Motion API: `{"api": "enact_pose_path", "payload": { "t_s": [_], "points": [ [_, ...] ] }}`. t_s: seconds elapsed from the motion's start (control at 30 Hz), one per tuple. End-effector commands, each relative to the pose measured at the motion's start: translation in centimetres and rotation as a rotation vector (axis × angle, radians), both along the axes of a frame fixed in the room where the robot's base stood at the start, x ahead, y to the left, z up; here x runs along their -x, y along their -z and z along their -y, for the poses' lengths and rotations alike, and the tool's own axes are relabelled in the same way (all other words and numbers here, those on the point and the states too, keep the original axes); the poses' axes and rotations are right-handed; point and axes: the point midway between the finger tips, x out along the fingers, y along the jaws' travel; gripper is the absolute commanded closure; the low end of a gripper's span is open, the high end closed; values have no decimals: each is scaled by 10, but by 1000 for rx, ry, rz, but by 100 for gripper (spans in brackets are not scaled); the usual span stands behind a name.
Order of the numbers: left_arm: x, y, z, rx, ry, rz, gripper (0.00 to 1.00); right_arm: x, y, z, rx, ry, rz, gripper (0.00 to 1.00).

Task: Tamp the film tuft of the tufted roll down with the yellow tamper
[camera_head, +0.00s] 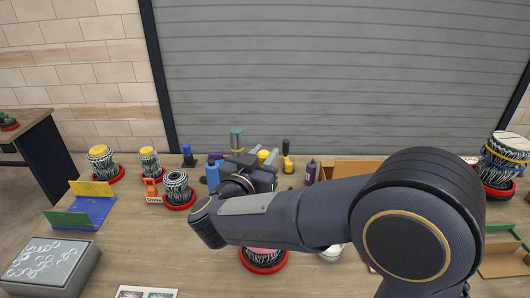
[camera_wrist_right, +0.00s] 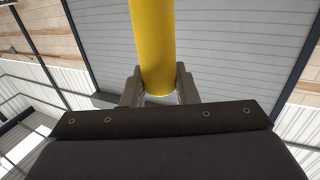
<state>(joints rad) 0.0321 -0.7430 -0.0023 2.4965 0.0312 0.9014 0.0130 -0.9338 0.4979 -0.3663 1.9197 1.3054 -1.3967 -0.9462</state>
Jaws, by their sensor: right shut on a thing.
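My right gripper (camera_wrist_right: 158,88) is shut on a yellow cylinder, the yellow tamper (camera_wrist_right: 152,40), which rises between its two fingers in the right wrist view. In the head view this gripper (camera_head: 248,162) is among bottles at the back middle of the table, partly hidden by its own arm. Several black-and-white patterned rolls stand in red dishes. One roll (camera_head: 177,187) is left of the arm. Another sits under the arm, mostly hidden, with its red dish (camera_head: 263,267) showing. I cannot tell which roll bears the film tuft. My left gripper is not in view.
Two yellow-topped rolls (camera_head: 100,160) (camera_head: 149,163) stand at the back left, and a large roll (camera_head: 508,158) at the right. A coloured folded stand (camera_head: 82,206) and a grey box (camera_head: 50,265) are at the left. Bottles (camera_head: 286,158) crowd the back middle.

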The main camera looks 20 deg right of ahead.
Motion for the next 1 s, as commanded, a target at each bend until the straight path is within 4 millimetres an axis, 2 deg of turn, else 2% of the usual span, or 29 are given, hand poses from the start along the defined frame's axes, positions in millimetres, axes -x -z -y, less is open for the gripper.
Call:
{"api": "enact_pose_path", "payload": {
  "t_s": [0.13,0.7,1.0],
  "points": [
    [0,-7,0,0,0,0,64,1,-2,-1,-1,-2,-1,100],
    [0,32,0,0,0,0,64,1,57,-1,0,-2,0,100],
    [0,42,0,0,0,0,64,1,73,0,-2,-2,1,100]
  ]
}}
